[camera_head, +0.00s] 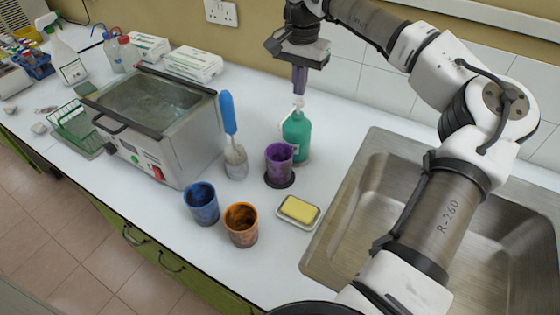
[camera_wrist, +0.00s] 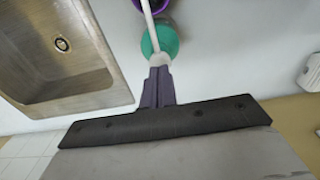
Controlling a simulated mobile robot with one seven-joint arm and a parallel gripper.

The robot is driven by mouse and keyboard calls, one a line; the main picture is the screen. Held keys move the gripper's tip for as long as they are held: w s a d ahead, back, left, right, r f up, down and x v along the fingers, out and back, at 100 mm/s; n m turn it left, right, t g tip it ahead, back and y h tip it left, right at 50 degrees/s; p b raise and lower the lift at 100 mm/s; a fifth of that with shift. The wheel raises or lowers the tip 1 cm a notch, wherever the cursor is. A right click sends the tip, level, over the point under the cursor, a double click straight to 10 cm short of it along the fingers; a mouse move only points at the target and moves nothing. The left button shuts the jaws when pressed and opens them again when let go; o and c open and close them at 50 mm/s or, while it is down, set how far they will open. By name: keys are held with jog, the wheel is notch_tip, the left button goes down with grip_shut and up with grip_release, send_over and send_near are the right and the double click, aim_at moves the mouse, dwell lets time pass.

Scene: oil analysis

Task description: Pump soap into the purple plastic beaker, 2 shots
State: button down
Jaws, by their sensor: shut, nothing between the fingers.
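In the wrist view, my fingertips (camera_wrist: 159,72) are at the white pump spout (camera_wrist: 149,20), over the green bottle (camera_wrist: 166,42). The purple beaker's rim (camera_wrist: 150,4) shows at the top edge.
A blue beaker (camera_head: 201,203) and an orange beaker (camera_head: 241,224) stand in front. A blue-handled brush (camera_head: 229,115) stands in a holder at left. A yellow sponge (camera_head: 299,209) lies in a dish beside the steel sink (camera_head: 345,215). A water bath (camera_head: 165,120) is further left.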

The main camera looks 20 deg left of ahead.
aim_at(298, 99)
jog(key=shift+f, duration=0.2)
dwell(0.5)
jog(key=shift+f+b, duration=0.75)
jog(key=shift+f, duration=0.65)
jog(key=shift+r, duration=0.1)
jog(key=shift+r+p, duration=1.2)
jog(key=shift+r, duration=0.3)
jog(key=shift+r, duration=0.1)
notch_tip(298, 99, up, 2)
jog(key=shift+r+p, duration=0.2)
jog(key=shift+p, duration=1)
notch_tip(298, 99, up, 3)
jog(key=shift+r, duration=0.2)
